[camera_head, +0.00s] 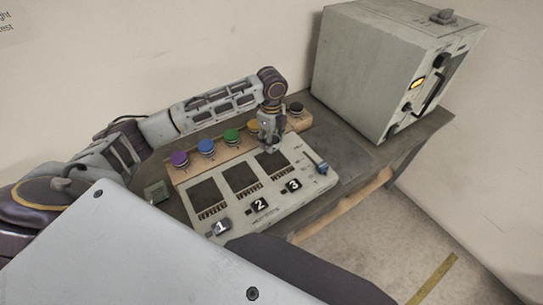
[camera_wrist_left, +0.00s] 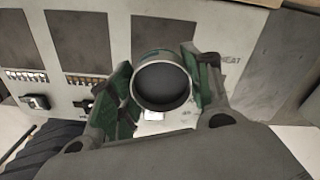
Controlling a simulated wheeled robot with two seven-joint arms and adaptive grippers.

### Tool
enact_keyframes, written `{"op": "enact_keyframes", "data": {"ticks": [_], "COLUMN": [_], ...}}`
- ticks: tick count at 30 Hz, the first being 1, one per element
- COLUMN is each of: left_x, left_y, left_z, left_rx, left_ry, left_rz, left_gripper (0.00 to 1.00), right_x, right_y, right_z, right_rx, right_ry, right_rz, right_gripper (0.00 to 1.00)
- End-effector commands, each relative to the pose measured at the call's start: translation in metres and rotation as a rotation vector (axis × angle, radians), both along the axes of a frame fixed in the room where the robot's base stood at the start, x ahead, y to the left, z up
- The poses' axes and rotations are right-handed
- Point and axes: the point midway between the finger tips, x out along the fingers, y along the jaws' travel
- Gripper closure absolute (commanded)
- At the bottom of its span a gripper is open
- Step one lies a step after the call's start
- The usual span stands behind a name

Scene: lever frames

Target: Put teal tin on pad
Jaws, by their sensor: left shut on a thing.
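My left gripper (camera_head: 270,146) points down over the third dark pad (camera_head: 273,164) of the grey panel, the pad by the button marked 3. In the left wrist view, the left gripper (camera_wrist_left: 163,92) is shut on the teal tin (camera_wrist_left: 162,84), with a green-lined finger on each side. The tin shows a round rim, a dark grey end and a little teal at its edge. It covers part of the third pad (camera_wrist_left: 158,32). Whether the tin touches the pad I cannot tell. In the head view the fingers hide most of the tin. My right gripper is not in view.
A slider lever (camera_head: 316,160) is right of the third pad. A large grey box (camera_head: 375,65) stands at the back right.

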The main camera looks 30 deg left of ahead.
Motion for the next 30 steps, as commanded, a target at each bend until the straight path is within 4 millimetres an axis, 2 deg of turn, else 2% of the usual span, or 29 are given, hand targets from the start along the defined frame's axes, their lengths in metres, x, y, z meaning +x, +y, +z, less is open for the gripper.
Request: {"op": "enact_keyframes", "data": {"ticks": [7, 23, 30], "left_x": [0.0, 0.0, -0.001], "left_y": [0.0, 0.0, 0.0], "left_z": [-0.027, -0.038, -0.065], "left_rx": [0.0, 0.0, 0.0], "left_ry": [0.001, 0.001, 0.002], "left_rz": [0.0, 0.001, 0.001], "left_gripper": [0.8, 0.8, 0.8], "right_x": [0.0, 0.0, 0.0], "right_y": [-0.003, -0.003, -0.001], "right_z": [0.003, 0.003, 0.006], "right_rx": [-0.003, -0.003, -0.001], "right_ry": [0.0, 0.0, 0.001], "right_rz": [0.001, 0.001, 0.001], "right_gripper": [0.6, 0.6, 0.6]}}
